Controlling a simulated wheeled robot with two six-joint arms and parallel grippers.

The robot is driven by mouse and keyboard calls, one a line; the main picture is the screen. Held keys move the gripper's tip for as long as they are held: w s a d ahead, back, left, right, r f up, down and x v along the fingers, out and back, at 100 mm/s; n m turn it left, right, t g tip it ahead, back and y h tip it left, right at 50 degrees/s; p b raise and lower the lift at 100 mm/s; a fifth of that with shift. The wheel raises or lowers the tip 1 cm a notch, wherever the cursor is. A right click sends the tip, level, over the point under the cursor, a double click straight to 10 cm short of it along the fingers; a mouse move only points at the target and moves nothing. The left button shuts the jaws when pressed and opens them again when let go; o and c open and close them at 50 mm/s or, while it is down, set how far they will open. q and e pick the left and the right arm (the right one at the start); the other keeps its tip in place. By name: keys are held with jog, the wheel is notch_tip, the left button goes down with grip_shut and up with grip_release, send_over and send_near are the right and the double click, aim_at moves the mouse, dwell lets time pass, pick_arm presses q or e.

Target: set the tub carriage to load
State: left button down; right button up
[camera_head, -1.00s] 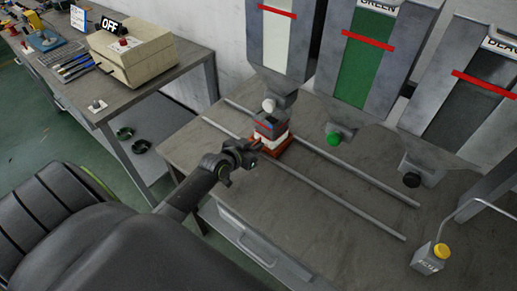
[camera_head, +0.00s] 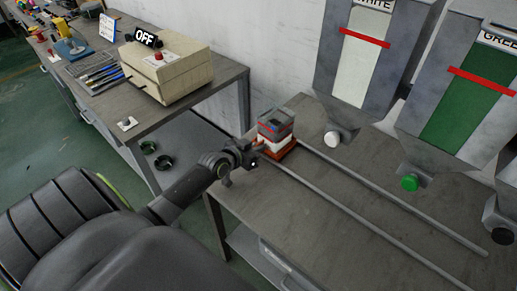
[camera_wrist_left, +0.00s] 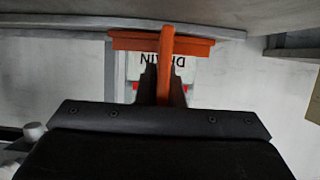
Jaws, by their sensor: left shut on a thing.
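The tub carriage (camera_head: 286,153) has an orange-red base and stands at the left end of two rails in the head view. On it sits a white tub (camera_head: 270,139) with a grey and red block-like top (camera_head: 275,124). My left gripper (camera_head: 253,160) is at the carriage's near left side. In the left wrist view, its dark fingers (camera_wrist_left: 163,88) are shut on the upright orange handle (camera_wrist_left: 167,45) of the carriage. My right gripper is out of view.
The two rails (camera_head: 380,202) run right across the grey bench. A white hopper (camera_head: 365,75) and a green hopper (camera_head: 465,115) hang above, right of the carriage. A side table at left holds a beige box (camera_head: 165,72) with an OFF sign (camera_head: 147,38).

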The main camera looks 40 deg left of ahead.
pick_arm(q)
jog(key=shift+a+r, duration=0.1)
jog(key=shift+a, duration=0.05)
jog(key=c, duration=1.8)
grip_release()
jog(key=shift+o, duration=1.2)
jog(key=shift+a, duration=0.2)
jog(key=shift+s+d, duration=0.1)
jog(key=shift+s, duration=0.35)
jog(key=p+v, duration=0.2)
jog(key=v, duration=1.4)
jog(key=shift+s+r+p, duration=0.2)
jog(key=shift+r+p, duration=0.1)
